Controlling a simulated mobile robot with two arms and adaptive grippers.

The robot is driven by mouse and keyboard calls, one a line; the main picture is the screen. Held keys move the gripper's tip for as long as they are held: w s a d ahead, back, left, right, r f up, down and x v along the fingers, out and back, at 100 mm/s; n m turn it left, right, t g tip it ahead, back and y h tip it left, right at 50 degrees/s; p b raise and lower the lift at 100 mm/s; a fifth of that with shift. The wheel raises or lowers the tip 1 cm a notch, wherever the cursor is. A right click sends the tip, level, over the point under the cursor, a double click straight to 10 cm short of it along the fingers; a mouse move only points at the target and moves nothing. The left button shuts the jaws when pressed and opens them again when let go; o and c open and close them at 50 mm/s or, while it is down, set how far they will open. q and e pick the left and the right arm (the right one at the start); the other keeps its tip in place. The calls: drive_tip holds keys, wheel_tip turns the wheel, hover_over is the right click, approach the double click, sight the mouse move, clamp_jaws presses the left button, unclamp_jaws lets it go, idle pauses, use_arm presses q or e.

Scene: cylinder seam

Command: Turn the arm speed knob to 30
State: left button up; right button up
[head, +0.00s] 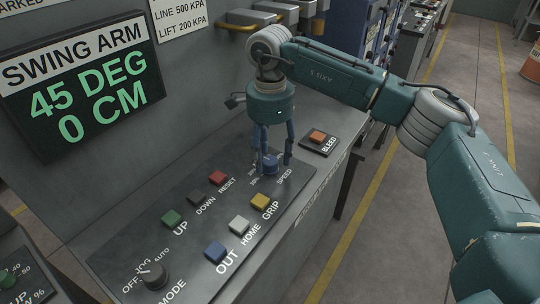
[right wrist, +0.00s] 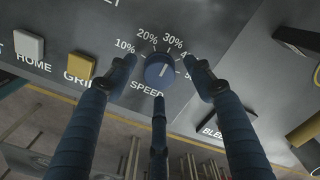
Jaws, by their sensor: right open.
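The arm speed knob is a round blue knob (right wrist: 158,72) on the dark panel, above the word SPEED in the right wrist view. Labels 10%, 20%, 30% and a partly hidden one starting with 4 fan around it. A short white line on the knob tilts up and right; I cannot tell the exact mark it points to. In the head view the knob (head: 270,162) sits between the fingers of my right gripper (head: 271,158). This gripper points down, open, with its fingers spread around the knob. Contact cannot be made out. My left gripper is out of view.
A yellow GRIP button (head: 261,201), a white HOME button (head: 239,224) and a red RESET button (head: 217,178) are near the knob. An orange BLEED button (head: 318,137) is to its right. A mode knob (head: 153,275) is at the front. The display (head: 85,88) reads 45 DEG, 0 CM.

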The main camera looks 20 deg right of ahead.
sight(270, 160)
wheel_tip(270, 160, up, 11)
drive_tip(key=shift+r, duration=0.15)
